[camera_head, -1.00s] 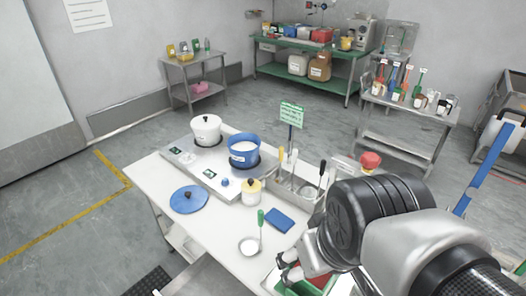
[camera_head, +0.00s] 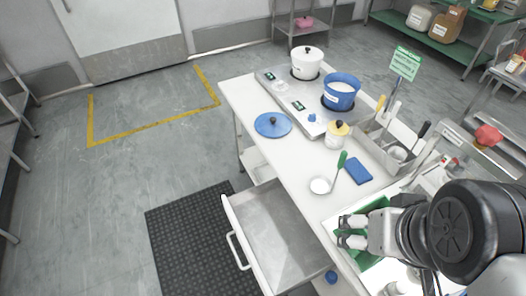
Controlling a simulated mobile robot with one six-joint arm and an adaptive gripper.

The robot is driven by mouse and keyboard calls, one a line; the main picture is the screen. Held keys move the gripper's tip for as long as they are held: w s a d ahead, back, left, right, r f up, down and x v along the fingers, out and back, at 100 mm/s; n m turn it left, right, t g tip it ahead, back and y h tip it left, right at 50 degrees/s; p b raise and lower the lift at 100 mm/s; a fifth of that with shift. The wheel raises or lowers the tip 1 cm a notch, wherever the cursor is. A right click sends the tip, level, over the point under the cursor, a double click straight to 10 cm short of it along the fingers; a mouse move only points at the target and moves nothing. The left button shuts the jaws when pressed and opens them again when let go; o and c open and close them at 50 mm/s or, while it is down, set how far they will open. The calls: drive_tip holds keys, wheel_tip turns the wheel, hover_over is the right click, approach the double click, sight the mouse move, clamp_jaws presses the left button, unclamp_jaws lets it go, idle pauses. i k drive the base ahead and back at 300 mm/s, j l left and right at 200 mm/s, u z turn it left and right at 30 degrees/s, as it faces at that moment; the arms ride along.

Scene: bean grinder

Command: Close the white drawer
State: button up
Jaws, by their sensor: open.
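The white drawer (camera_head: 231,215) stands pulled out from the front of the white table (camera_head: 311,203), with its grey inner floor bare. Its white bar handle (camera_head: 238,250) is on its front, facing the lower left. My gripper (camera_head: 343,232) is open above the green tray (camera_head: 376,204) on the right part of the table. It is to the right of the drawer and apart from it. The drawer's lower right end is partly hidden by the table.
A blue lid (camera_head: 273,125), a ladle (camera_head: 320,185) and a blue sponge (camera_head: 357,171) lie on the table. A white pot (camera_head: 307,63) and a blue pot (camera_head: 341,92) stand behind. A black mat (camera_head: 190,241) lies on open floor left of the drawer.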

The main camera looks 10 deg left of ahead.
sight(284, 252)
drive_tip(key=j+u, duration=0.65)
